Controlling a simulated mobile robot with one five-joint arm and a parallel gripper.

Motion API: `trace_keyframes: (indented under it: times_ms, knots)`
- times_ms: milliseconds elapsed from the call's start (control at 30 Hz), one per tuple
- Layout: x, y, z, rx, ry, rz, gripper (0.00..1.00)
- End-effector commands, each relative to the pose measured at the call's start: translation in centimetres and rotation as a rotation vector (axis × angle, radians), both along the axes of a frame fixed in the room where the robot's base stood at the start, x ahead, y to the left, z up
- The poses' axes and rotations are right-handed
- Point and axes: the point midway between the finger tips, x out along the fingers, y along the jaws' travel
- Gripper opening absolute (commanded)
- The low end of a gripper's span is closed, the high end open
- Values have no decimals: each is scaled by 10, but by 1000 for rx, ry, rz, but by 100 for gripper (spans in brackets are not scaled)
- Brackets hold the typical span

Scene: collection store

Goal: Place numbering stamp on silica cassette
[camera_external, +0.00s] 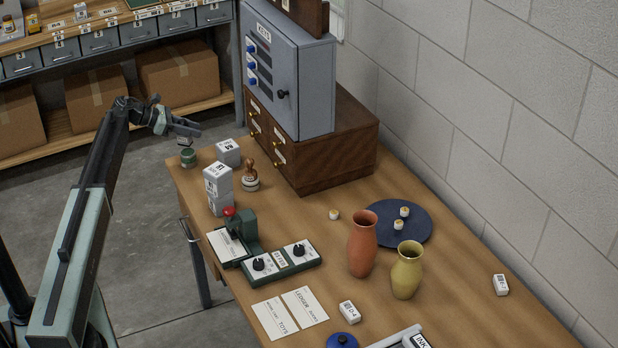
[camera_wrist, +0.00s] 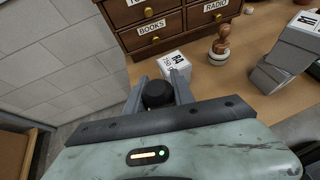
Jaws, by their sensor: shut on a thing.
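My gripper (camera_external: 187,134) is over the table's far left corner. In the wrist view its fingers (camera_wrist: 157,92) are shut on a round black-topped thing (camera_wrist: 156,95), which I take for the numbering stamp. In the external view a small green round piece (camera_external: 187,158) shows just below the gripper; I cannot tell whether it is part of the held thing or touches the table. A pale numbered box (camera_external: 228,152), possibly the silica cassette, stands right of it. It also shows just beyond the fingers in the wrist view (camera_wrist: 174,66).
Stacked pale boxes (camera_external: 218,190) and a wooden-handled stamp (camera_external: 250,179) stand nearby. A drawer cabinet (camera_external: 335,150) carries a grey metal box (camera_external: 300,85). A green device with a red knob (camera_external: 240,226) and two vases (camera_external: 362,245) are nearer.

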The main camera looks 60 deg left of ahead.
Motion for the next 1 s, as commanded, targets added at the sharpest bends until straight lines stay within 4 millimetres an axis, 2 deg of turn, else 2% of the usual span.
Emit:
trace_keyframes:
  times_ms: [167,300,367,600,733,767,833,1000]
  knots:
    - [6,8,-1,0,-1,0,0]
    - [5,6,-33,0,-1,0,0]
    - [5,6,-40,0,-1,0,0]
    - [5,6,-35,-1,-1,-1,0]
    - [5,6,-40,-1,-1,-1,0]
    - [5,6,-40,-1,-1,-1,33]
    - [5,6,-39,-1,-1,-1,52]
    - [5,6,-39,-1,-1,-1,52]
